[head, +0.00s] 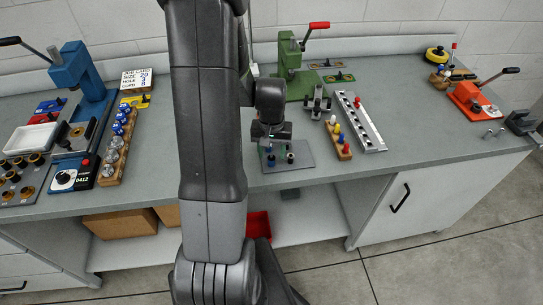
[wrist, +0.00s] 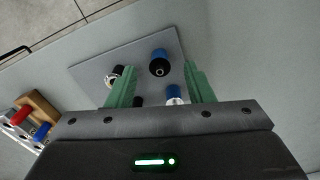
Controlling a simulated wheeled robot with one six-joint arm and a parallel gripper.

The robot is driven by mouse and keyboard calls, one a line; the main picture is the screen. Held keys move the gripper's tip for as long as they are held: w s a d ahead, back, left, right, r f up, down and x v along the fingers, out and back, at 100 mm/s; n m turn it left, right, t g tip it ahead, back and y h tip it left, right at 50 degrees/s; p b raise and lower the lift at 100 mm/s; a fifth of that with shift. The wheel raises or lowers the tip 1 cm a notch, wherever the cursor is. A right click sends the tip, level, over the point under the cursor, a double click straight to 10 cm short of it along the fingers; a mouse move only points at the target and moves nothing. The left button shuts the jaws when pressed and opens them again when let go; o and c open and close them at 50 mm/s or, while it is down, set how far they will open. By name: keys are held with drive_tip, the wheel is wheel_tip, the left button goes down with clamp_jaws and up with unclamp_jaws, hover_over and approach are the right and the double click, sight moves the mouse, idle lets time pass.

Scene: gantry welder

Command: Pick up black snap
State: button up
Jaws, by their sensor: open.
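A grey plate (head: 299,162) lies on the bench below my gripper (head: 271,140), with small upright blue and dark pieces on it. In the wrist view my gripper (wrist: 161,82) is open, its two green fingers spread above the grey plate (wrist: 99,64). A blue piece with a black top (wrist: 159,66) stands between the fingers and beyond their tips. A dark piece with a pale part (wrist: 114,77) is by the left finger. A blue and white piece (wrist: 174,94) and a dark one (wrist: 138,101) are partly hidden by my gripper. I cannot tell which is the black snap.
A wooden block (head: 338,138) with coloured pegs and a metal rail (head: 362,122) lie right of the plate. A green press (head: 291,70) stands behind. A blue press (head: 83,75) and wooden rack (head: 116,145) are left.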

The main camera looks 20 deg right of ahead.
drive_tip(key=shift+f, duration=0.2)
clamp_jaws()
drive_tip(key=shift+r, duration=0.1)
